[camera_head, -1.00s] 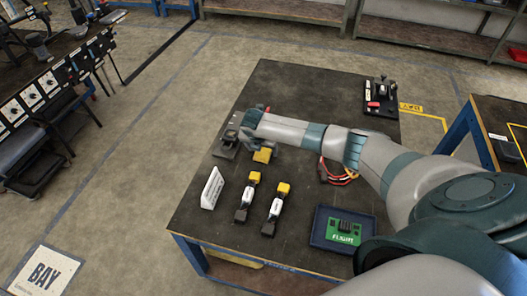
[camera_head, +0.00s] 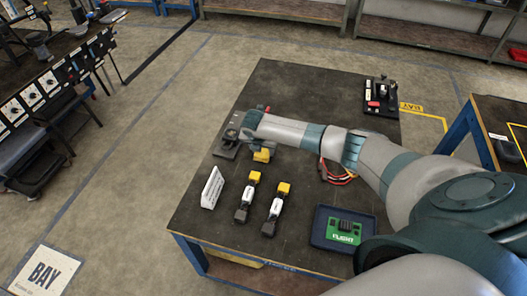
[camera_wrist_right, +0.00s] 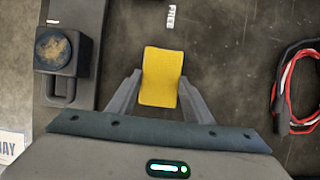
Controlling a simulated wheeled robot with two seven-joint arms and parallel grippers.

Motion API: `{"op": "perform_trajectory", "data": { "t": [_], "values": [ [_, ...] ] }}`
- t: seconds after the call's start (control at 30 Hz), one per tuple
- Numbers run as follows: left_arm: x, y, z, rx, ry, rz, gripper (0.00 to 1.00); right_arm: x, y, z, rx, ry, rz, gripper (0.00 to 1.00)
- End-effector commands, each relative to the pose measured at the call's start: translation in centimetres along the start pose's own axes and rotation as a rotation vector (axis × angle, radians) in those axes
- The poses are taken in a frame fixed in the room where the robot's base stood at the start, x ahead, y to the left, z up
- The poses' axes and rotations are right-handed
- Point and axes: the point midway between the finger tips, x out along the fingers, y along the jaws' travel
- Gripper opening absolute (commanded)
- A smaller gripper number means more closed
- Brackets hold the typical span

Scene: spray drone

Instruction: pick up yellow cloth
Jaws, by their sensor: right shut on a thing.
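The yellow cloth (camera_head: 263,155) is near the left side of the dark table, partly hidden by my right gripper (camera_head: 250,145). In the right wrist view the cloth (camera_wrist_right: 162,77) is a folded yellow piece between the two grey fingers of my right gripper (camera_wrist_right: 161,90). The fingers are shut on it from both sides. I cannot tell whether the cloth touches the table. My left gripper is not in view.
A black device (camera_wrist_right: 65,50) stands left of the cloth, and red and white cables (camera_wrist_right: 297,85) lie to the right. Two yellow-ended tools (camera_head: 248,197), a white sign (camera_head: 212,188) and a blue tray with a green board (camera_head: 317,232) are nearer the table's front.

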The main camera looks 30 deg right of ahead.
Motion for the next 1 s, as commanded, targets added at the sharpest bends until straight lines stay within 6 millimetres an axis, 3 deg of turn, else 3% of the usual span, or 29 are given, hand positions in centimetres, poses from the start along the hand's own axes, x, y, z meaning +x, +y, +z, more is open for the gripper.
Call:
{"op": "perform_trajectory", "data": {
  "t": [0.27, 0.53, 1.0],
  "values": [
    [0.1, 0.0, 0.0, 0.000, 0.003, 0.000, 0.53, -0.6, 0.0, 0.3, 0.001, -0.001, 0.000, 0.25],
    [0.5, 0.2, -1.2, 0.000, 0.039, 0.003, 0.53, -3.7, 0.1, 1.7, 0.001, -0.003, 0.003, 0.25],
    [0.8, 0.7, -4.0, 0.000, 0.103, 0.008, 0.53, -8.6, -6.8, 0.9, -0.001, -0.002, 0.000, 0.25]
  ]
}}
